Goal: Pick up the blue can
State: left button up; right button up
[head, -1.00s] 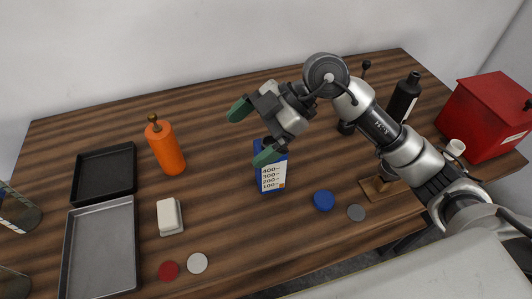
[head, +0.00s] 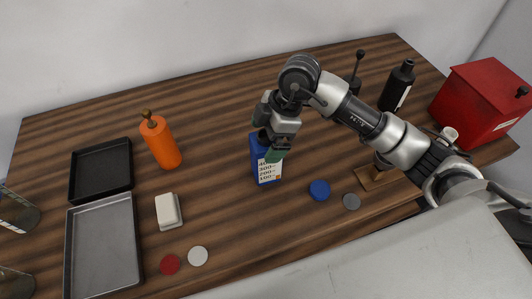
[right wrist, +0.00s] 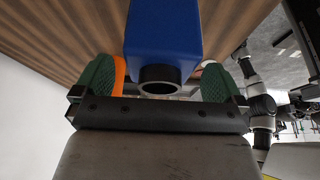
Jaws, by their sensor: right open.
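The blue can (head: 256,152) stands upright on the table, with a white label of numbers on its front. My right gripper (head: 270,142) is over the top of the can and hides part of its upper side. In the right wrist view the blue can (right wrist: 163,30) and its round dark spout lie between the two green fingers of the right gripper (right wrist: 160,80). The fingers are open, with a gap seen on each side of the can. My left gripper is not in view.
An orange bottle (head: 160,143) stands left of the can. A blue lid (head: 319,190) and a grey disc (head: 351,201) lie to its right. A black tray (head: 131,172), a metal tray (head: 134,245) and a white block (head: 168,210) are at left. A red box (head: 470,108) is at right.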

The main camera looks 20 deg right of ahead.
jog(key=shift+x, duration=1.15)
jog(key=c, duration=1.5)
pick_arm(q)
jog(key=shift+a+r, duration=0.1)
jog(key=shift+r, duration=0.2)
pick_arm(e)
jog(key=shift+r, duration=0.15)
